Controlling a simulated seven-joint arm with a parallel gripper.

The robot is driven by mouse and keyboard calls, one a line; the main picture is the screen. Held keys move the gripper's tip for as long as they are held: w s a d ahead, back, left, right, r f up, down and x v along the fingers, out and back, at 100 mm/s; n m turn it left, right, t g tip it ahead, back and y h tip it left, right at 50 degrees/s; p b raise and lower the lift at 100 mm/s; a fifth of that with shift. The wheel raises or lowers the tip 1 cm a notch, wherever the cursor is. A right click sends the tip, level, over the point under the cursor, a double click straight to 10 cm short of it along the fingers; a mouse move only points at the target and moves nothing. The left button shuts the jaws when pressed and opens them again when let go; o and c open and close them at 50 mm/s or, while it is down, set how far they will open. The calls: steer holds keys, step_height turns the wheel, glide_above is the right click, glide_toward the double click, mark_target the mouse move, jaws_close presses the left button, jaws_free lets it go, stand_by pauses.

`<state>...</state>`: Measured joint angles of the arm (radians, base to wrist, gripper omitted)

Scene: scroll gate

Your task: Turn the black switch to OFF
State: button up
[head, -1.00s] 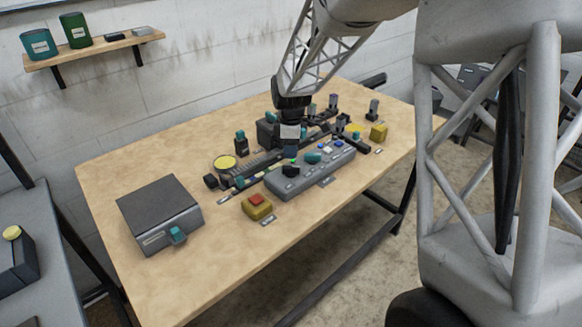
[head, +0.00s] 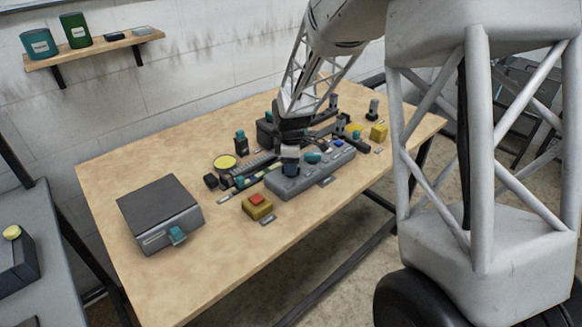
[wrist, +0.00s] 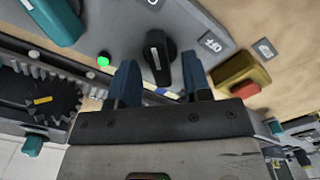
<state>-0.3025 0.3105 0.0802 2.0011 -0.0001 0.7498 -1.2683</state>
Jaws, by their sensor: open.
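The black switch (wrist: 158,58) is a knob with a white line on the grey control panel (wrist: 115,30). In the wrist view it lies between my gripper's (wrist: 160,68) two blue fingertips, one on each side. My gripper is open; I cannot tell whether a finger touches the switch. In the head view my gripper (head: 290,168) is over the left end of the panel (head: 285,187) and hides the switch. A green light (wrist: 103,61) glows left of the switch.
A teal knob (head: 312,157) stands on the panel right of my gripper. A yellow box with a red button (head: 257,206) is in front of the panel. Gears and a rack (wrist: 45,105) lie behind.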

steer(key=shift+f, duration=0.6)
jaws_close()
